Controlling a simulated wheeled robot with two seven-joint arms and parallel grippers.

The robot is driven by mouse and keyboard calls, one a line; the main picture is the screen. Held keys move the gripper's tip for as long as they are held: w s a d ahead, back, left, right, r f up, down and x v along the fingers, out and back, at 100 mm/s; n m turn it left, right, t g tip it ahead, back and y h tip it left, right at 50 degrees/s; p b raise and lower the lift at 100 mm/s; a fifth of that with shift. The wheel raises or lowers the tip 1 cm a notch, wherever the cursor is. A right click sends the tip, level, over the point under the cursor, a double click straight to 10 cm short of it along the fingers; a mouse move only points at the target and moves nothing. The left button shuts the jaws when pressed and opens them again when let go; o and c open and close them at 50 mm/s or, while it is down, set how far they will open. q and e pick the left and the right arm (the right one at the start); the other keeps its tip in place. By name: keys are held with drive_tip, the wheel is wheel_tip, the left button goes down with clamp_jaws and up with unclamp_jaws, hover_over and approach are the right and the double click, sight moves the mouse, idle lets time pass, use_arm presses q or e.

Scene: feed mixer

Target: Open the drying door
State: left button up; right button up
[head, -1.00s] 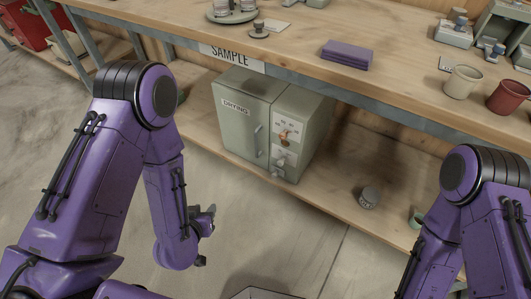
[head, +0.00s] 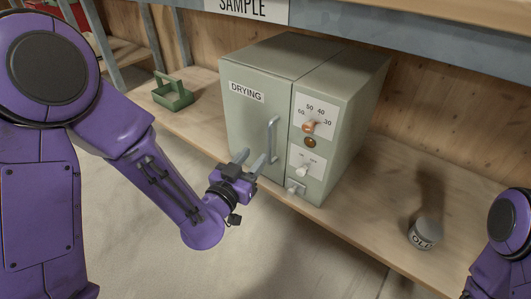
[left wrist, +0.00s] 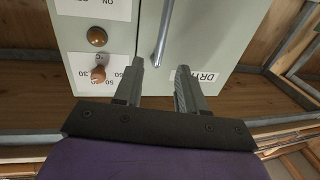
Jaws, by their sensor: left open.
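The grey-green drying cabinet (head: 340,95) stands on the lower shelf. Its door (head: 248,125), labelled DRYING, is closed, with a vertical bar handle (head: 272,140) near its right edge. My left gripper (head: 250,161) is open and empty in front of the door, just left of and below the handle. In the left wrist view, which shows the cabinet upside down, the handle (left wrist: 163,35) lies ahead, in line with the gap between the open fingers (left wrist: 158,82); it looks apart from both. My right gripper is out of view; only part of that arm shows.
The cabinet's right panel has an orange knob (head: 310,126), an amber lamp (head: 310,143) and a white switch (head: 303,170). A green basket (head: 173,95) stands left on the shelf, a grey labelled pot (head: 425,233) right. The bench top overhangs above. Floor in front is clear.

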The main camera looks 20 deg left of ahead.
sight(269, 137)
use_arm(q)
drive_tip(key=w, duration=0.5)
drive_tip(key=w+d+b, duration=0.1)
drive_tip(key=w, duration=0.2)
drive_tip(key=shift+d, duration=0.1)
clamp_jaws()
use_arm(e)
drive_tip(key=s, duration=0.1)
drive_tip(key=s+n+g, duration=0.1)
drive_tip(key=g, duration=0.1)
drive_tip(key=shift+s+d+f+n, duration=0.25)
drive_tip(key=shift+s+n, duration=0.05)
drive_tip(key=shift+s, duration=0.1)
